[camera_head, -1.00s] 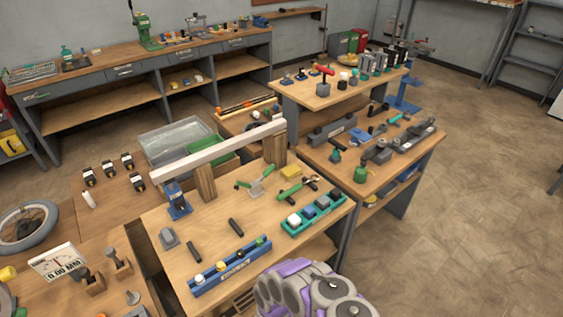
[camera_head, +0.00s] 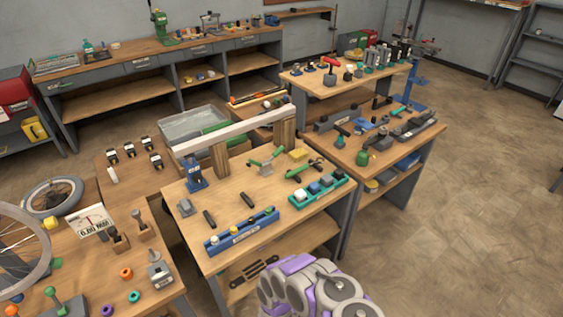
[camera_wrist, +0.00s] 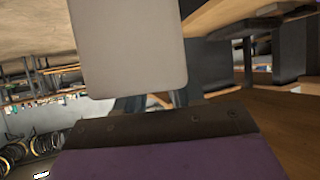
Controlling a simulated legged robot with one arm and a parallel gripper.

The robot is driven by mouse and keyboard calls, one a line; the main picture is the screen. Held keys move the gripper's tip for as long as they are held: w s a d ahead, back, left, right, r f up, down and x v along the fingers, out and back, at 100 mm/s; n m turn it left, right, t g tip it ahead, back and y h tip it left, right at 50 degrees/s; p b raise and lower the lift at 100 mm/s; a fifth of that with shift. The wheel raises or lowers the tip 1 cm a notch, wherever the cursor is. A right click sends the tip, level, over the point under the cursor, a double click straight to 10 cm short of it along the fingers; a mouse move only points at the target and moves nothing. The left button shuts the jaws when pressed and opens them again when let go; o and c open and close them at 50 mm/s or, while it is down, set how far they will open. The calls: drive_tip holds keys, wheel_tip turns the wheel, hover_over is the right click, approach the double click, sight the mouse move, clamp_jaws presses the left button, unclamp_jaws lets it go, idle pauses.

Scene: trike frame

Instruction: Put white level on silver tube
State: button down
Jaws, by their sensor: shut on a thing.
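The silver tube (camera_head: 232,132) looks like a long pale square bar. It lies across two upright wooden blocks on the middle bench in the head view. My gripper (camera_wrist: 160,115) shows in the wrist view as a dark jaw edge with purple behind it. It is shut on a pale, flat, round-cornered piece (camera_wrist: 128,45), which appears to be the white level. Only part of this piece is in frame. In the head view my gripper and the level are out of sight; only my purple and grey arm shows at the bottom.
The middle bench (camera_head: 230,182) also carries a blue clamp (camera_head: 195,175), a blue rack (camera_head: 240,232), a green tray (camera_head: 318,192) and green-handled tools. A left table holds a gauge sign (camera_head: 90,221) and small parts. Open floor (camera_head: 480,200) lies to the right.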

drive_tip(key=w+d+r+n+y, duration=0.1)
drive_tip(key=w+r, duration=0.1)
drive_tip(key=r, duration=1.8)
drive_tip(key=w+d+r+n, duration=0.1)
drive_tip(key=w+r, duration=0.1)
drive_tip(key=r, duration=1.9)
drive_tip(key=w+d+r+t+y, duration=0.1)
drive_tip(key=w+r, duration=0.1)
drive_tip(key=r, duration=1.9)
drive_tip(key=shift+w+d+n+y, duration=0.2)
drive_tip(key=shift+w+n+y, duration=0.1)
drive_tip(key=shift+w+n, duration=0.1)
drive_tip(key=shift+s, duration=0.1)
